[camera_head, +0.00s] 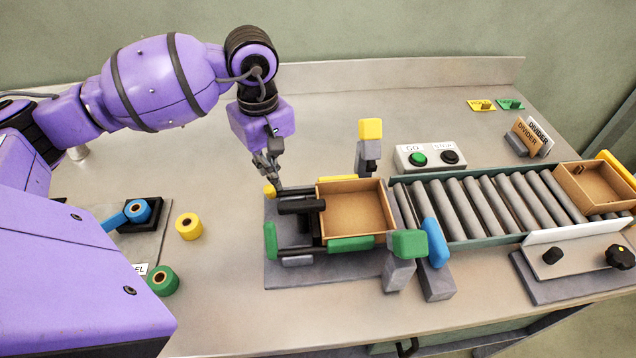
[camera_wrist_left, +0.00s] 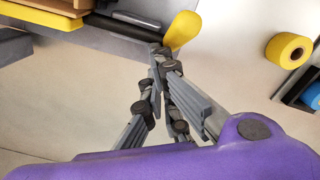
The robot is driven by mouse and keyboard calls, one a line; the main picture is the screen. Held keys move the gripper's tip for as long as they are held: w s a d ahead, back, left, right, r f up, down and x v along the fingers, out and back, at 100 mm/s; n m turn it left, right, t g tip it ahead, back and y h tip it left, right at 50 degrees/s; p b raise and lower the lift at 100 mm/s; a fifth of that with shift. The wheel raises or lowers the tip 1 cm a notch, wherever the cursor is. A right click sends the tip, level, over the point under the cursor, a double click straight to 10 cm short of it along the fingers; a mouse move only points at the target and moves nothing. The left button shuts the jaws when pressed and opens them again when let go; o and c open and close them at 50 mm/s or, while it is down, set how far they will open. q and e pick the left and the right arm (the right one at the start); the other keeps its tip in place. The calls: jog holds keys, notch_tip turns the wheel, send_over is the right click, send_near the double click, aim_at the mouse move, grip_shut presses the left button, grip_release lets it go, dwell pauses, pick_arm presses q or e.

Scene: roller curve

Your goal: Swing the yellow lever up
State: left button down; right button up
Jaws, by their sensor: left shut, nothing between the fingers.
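The yellow lever (camera_head: 269,191) shows as a small yellow handle at the left end of the box fixture in the head view. In the left wrist view its yellow paddle (camera_wrist_left: 183,30) sits at the end of a dark rod. My left gripper (camera_head: 278,184) points down right beside the yellow handle, its fingers together and empty. In the left wrist view the shut fingertips (camera_wrist_left: 162,58) are just below the paddle, close to the rod; I cannot tell whether they touch. My right gripper is not in view.
A cardboard box (camera_head: 355,212) sits in the fixture, with a green handle (camera_head: 270,241) at its near left. A yellow-topped post (camera_head: 370,130) stands behind, a green-topped post (camera_head: 409,244) in front. The roller conveyor (camera_head: 490,205) runs right. Tape rolls (camera_head: 189,226) lie left.

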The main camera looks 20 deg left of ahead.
pick_arm(q)
notch_tip(320, 180, up, 9)
jog(key=w+p, duration=0.1)
jog(key=p, duration=0.1)
jog(key=shift+a, duration=0.3)
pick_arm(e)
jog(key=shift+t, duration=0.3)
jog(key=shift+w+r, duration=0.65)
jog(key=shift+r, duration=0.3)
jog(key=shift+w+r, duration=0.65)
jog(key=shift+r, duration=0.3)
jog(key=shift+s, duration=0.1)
